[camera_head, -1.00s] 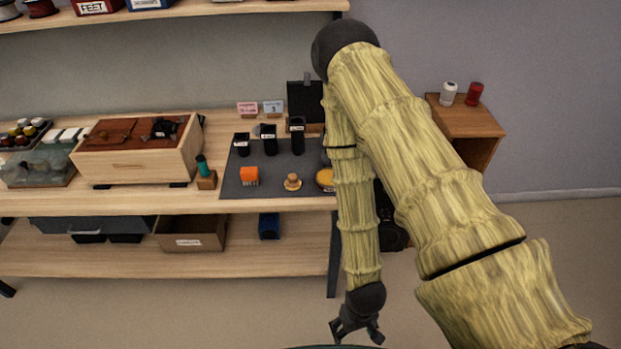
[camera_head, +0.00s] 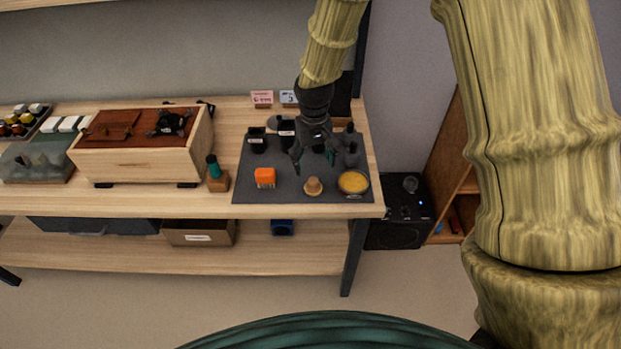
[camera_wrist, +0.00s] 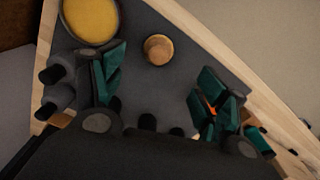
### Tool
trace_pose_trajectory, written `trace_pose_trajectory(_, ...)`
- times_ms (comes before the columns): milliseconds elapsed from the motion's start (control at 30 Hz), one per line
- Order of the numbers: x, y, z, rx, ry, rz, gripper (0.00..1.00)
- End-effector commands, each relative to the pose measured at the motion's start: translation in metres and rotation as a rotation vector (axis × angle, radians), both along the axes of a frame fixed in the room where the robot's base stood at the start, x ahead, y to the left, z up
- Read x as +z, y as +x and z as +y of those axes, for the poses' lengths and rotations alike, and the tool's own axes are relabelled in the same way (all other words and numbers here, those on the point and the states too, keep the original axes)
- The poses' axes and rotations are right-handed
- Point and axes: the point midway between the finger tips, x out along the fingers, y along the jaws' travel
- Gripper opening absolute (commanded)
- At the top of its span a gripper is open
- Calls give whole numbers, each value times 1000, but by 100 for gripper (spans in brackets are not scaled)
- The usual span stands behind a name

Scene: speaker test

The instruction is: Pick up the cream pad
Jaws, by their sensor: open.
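A small tan, knob-shaped round piece (camera_head: 313,186) stands on a dark grey mat (camera_head: 285,192); it is the closest match to a cream pad, though its colour is more tan. It also shows in the wrist view (camera_wrist: 158,49), beyond the fingertips and roughly between them. My gripper (camera_head: 325,160) is open and empty above the mat, behind the tan piece and apart from it. In the wrist view its two teal-padded fingers (camera_wrist: 160,92) are spread wide. My gripper partly hides the dark containers behind it.
A yellow-filled round dish (camera_head: 353,182) stands right of the tan piece, an orange block (camera_head: 265,178) left of it. Dark containers (camera_head: 257,140) stand at the back of the mat. A teal-topped bottle (camera_head: 216,174) and a wooden box (camera_head: 140,160) are further left. The bench edge is close in front.

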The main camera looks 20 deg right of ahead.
Motion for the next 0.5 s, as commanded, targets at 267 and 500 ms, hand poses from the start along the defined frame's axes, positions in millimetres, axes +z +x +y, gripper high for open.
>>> trace_pose_trajectory(267,-16,2,1,2,-3,4,73)
trace_pose_trajectory(500,-42,2,0,0,-2,2,73)
